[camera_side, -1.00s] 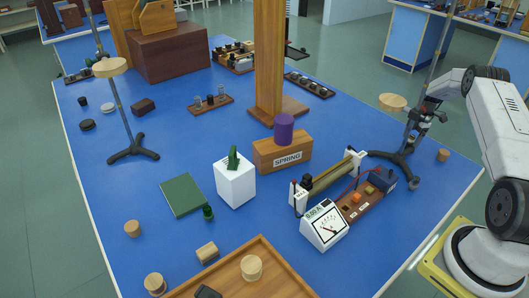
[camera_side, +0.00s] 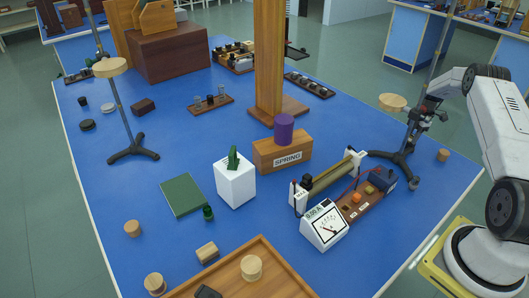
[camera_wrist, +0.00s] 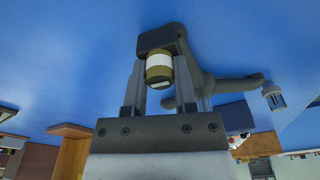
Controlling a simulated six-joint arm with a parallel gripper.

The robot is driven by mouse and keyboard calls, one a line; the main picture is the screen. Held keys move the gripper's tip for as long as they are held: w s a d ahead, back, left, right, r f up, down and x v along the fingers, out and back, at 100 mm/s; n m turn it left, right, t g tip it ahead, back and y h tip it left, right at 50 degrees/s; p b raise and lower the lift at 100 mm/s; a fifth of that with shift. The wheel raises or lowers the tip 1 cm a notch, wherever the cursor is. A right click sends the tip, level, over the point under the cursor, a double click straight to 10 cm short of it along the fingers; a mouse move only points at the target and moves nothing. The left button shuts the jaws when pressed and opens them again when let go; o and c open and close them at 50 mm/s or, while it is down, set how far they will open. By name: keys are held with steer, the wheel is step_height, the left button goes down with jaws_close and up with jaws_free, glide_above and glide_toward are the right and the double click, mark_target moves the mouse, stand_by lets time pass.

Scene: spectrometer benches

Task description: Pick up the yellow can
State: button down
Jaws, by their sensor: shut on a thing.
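In the wrist view my gripper (camera_wrist: 159,92) is shut on the yellow can (camera_wrist: 159,68), a small olive-yellow cylinder with a pale white band. One finger is on each side of it. In the side view my gripper (camera_side: 421,116) is at the right, beside the dark stand with a round wooden top. I cannot make out the can in that view.
The stand's wooden disc (camera_side: 393,102) and dark tripod base (camera_side: 402,170) are close to my gripper. A meter (camera_side: 325,224) and a rheostat (camera_side: 329,177) stand nearer the front. A purple cylinder (camera_side: 284,129) sits on the SPRING block (camera_side: 270,153). Blue tabletop is clear around the wooden cylinder (camera_side: 443,155).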

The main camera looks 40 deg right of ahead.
mark_target(413, 135)
step_height(413, 135, up, 18)
steer(key=shift+f, duration=0.2)
stand_by(0.4)
steer(key=shift+s+f, duration=0.1)
stand_by(0.7)
